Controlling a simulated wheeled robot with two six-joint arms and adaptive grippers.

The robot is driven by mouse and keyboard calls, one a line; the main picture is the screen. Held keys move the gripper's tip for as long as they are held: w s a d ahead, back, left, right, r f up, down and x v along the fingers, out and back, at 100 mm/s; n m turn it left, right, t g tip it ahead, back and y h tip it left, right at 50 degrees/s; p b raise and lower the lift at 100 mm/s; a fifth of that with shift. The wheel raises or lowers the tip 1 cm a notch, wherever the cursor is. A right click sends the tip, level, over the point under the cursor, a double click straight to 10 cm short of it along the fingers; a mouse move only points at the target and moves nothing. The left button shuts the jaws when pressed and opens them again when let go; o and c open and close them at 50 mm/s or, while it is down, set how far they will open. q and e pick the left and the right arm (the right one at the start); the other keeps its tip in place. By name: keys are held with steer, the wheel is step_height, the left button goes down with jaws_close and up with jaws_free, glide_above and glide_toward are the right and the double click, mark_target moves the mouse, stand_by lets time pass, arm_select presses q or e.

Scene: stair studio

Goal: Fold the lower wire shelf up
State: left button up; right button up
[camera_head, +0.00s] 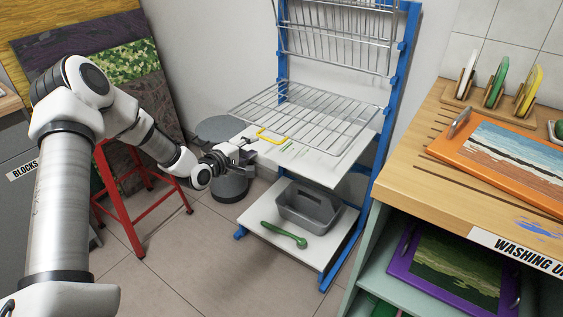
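The lower wire shelf (318,122) stands out level from a blue rack (377,178), with a yellow handle (271,136) on its front left edge. My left gripper (248,152) is just left of and slightly below the yellow handle, apart from it as far as I can see. Its fingers are small and dark here, and I cannot tell whether they are open or shut. No shelf part shows between them. My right gripper is out of view.
An upper wire shelf (335,40) stands folded up against the rack. A white board (345,160) lies below the lower wire shelf. A grey caddy (309,208) and a green brush (284,235) are on the bottom board. A red stool (135,215) stands left; a wooden counter (440,150) stands right.

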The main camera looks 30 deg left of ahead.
mark_target(266, 139)
arm_select(q)
steer(key=x, duration=0.3)
steer(key=b+x, duration=0.1)
steer(key=x, duration=0.3)
steer(key=shift+w+d+r, duration=0.1)
steer(key=shift+w+d, duration=0.15)
steer(key=shift+w, duration=0.1)
steer(key=shift+c, duration=0.3)
jaws_close()
